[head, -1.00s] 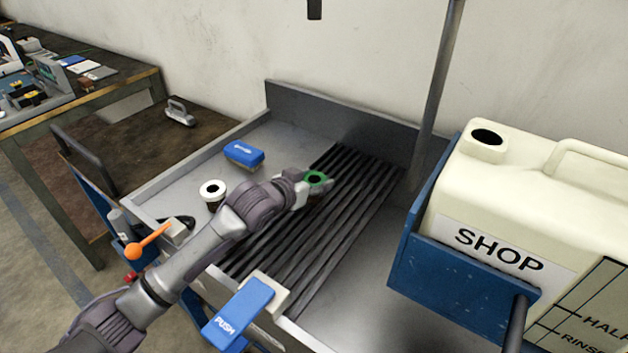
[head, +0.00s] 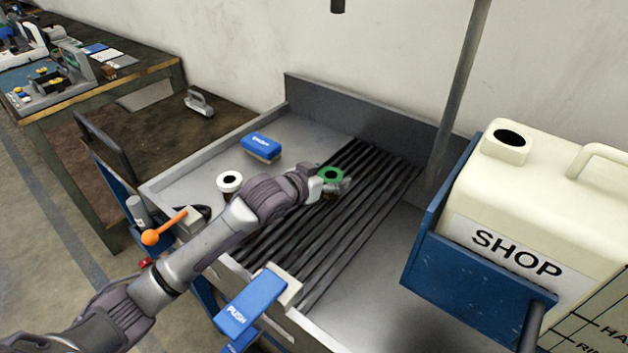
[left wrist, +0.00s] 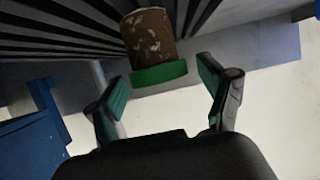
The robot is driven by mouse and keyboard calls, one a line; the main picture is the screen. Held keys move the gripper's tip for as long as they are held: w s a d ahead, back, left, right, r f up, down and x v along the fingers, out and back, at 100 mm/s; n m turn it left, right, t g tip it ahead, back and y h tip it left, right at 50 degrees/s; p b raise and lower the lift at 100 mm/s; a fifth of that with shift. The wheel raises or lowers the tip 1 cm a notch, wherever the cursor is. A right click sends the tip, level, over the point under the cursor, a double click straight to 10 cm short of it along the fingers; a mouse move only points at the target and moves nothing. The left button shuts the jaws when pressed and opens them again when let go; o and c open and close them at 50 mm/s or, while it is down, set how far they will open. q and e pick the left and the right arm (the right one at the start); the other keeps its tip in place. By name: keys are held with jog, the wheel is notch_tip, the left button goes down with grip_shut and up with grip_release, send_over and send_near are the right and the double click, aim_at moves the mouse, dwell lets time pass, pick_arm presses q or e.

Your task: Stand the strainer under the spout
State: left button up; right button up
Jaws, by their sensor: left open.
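A dark nozzle end (head: 338,5), perhaps the spout, hangs above at the top edge. My right gripper is not in view.
A white-rimmed cup (head: 229,182) and a blue brush (head: 260,147) sit on the sink's left deck. A blue PUSH lever (head: 250,302) is at the front. A cream SHOP jug (head: 530,210) in a blue holder and a grey pole (head: 462,90) bound the right side.

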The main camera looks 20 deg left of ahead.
pick_arm(q)
jog(key=v, duration=1.1)
